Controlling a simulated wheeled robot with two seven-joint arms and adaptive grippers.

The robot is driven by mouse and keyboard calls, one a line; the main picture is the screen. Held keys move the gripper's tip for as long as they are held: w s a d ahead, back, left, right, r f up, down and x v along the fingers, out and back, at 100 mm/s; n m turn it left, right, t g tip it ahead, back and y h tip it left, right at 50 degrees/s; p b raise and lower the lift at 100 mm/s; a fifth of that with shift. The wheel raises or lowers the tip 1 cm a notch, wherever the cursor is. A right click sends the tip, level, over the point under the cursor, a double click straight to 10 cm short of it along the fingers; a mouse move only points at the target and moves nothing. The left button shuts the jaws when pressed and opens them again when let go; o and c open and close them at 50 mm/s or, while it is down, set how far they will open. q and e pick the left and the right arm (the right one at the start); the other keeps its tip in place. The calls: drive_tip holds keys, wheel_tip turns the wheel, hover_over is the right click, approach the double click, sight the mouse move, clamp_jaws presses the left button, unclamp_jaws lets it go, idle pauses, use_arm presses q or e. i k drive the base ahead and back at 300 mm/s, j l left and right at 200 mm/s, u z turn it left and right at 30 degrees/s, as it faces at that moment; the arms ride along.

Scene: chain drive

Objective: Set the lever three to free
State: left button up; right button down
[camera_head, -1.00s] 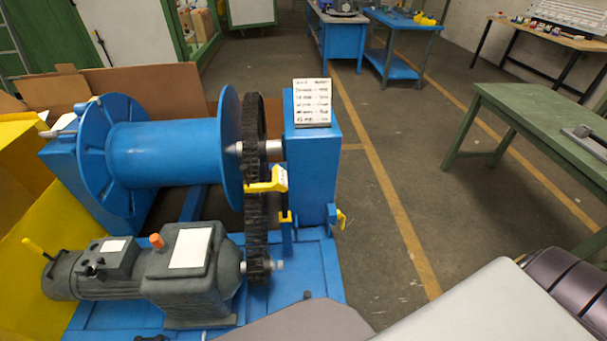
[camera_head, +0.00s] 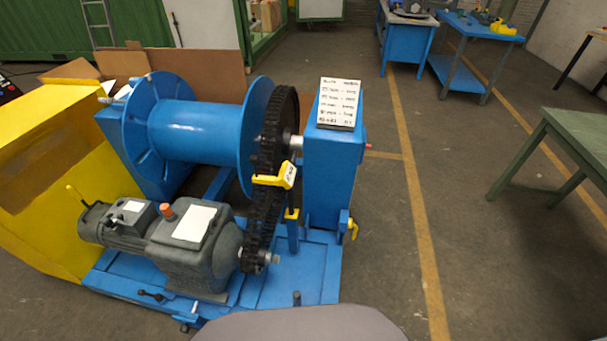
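The blue chain-drive machine (camera_head: 200,140) stands left of centre, with a drum, a dark chain (camera_head: 268,165) and a blue post (camera_head: 330,180). A yellow lever handle (camera_head: 270,180) with a white tag sits in front of the chain; I cannot read the tag's number surely. Another yellow handle (camera_head: 352,229) is low on the post's right side. A yellow-tipped lever (camera_head: 76,194) rises from the motor's left end. A small black lever (camera_head: 150,295) is on the base. I cannot tell which is lever three. Neither gripper is in view.
A yellow panel (camera_head: 60,180) stands left of the machine. A green table (camera_head: 575,145) is at the right, blue benches (camera_head: 405,45) at the back. The floor between post and green table is clear.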

sight(158, 298)
drive_tip(key=u, duration=1.75)
drive_tip(key=i+j+z, duration=0.25)
drive_tip(key=z, duration=0.15)
drive_tip(key=i+j+z, duration=0.75)
drive_tip(key=k+j, duration=0.1)
